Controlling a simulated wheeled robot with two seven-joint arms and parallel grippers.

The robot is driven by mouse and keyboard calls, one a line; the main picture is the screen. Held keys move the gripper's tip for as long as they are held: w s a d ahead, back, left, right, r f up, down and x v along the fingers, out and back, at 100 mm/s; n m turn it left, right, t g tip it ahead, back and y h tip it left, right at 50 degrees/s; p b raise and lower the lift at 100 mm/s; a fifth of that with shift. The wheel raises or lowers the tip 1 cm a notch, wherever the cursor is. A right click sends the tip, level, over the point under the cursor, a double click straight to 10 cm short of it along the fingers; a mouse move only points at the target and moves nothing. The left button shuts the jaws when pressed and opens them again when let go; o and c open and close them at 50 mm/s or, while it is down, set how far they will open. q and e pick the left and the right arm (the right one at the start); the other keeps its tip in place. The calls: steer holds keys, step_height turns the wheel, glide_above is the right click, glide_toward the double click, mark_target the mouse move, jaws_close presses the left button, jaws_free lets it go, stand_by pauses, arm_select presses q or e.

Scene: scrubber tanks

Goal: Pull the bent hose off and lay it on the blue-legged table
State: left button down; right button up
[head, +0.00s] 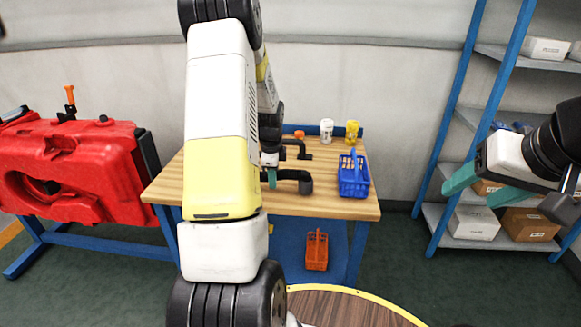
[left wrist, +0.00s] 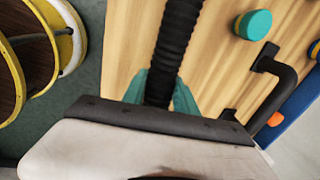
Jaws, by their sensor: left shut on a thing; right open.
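My left gripper (head: 271,172) is over the blue-legged table (head: 320,205), partly hidden behind my own arm. It is shut on the bent black hose (head: 294,176), whose free end turns down over the wooden top. In the left wrist view the ribbed hose (left wrist: 178,40) runs between the two teal fingers (left wrist: 162,92). I cannot tell whether the hose touches the tabletop. My right gripper (head: 468,195) is open and empty in the air at the right, in front of the shelf. The red scrubber tank (head: 75,165) is at the left.
A blue basket (head: 354,175), a white cup (head: 326,130), a yellow cup (head: 352,132) and another dark bent piece (head: 300,148) are on the table. A teal round piece (left wrist: 253,25) shows in the left wrist view. An orange basket (head: 316,250) is below; a blue-framed shelf (head: 470,110) stands right.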

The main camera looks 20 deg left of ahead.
arm_select(q)
steer(key=shift+f, duration=0.55)
steer(key=shift+r, duration=0.15)
stand_by(0.6)
steer(key=shift+c, duration=2)
jaws_free()
steer(key=shift+s+d+r, duration=0.1)
steer(key=shift+s+r, duration=0.15)
steer(key=shift+r, duration=0.85)
steer(key=shift+s+r, duration=0.2)
steer(key=shift+r, duration=0.9)
steer(key=shift+r, duration=2.5)
